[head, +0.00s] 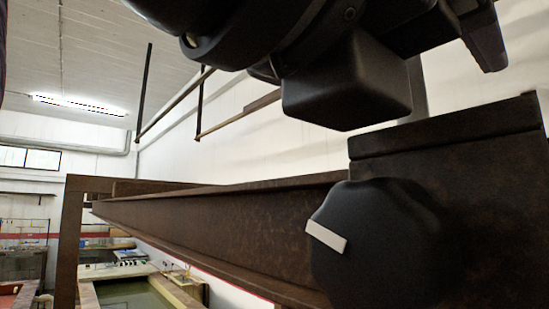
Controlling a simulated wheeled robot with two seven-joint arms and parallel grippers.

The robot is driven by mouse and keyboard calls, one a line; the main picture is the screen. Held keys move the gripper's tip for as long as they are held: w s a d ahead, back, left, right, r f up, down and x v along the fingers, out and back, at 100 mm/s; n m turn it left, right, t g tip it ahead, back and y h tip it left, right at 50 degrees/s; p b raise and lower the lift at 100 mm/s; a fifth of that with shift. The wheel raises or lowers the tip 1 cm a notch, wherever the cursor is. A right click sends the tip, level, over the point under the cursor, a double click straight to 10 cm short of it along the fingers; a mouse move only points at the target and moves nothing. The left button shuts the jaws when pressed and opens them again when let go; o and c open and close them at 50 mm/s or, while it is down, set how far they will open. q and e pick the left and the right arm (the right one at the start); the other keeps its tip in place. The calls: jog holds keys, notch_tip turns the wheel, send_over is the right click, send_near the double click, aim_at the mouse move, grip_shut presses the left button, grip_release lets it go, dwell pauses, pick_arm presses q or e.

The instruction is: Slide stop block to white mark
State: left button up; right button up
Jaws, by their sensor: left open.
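A large dark brown block (450,160), which looks like the stop block, sits at the right on a rust-brown rail (220,220). A black lobed knob (380,250) is on its near face, with a short white strip (326,236) on the knob's left side. I see no other white mark on the visible rail. My left gripper (400,65) hangs at the top right, black and very close, above the block and apart from the knob. It is open and holds nothing that I can see. Its fingertips are partly cut off. My right gripper is out of view.
The rail runs away to the left to a brown upright post (70,240). Thin bars (175,105) hang from the ceiling behind it. Below stand green-topped tanks (135,295) and a cluttered bench.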

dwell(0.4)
pick_arm(q)
jog(key=shift+s+a, duration=0.25)
jog(key=shift+a, duration=0.1)
jog(key=b+v, duration=0.1)
jog(key=v, duration=0.3)
jog(key=shift+b, duration=0.4)
jog(key=shift+b+v, duration=0.35)
jog(key=shift+v, duration=1.75)
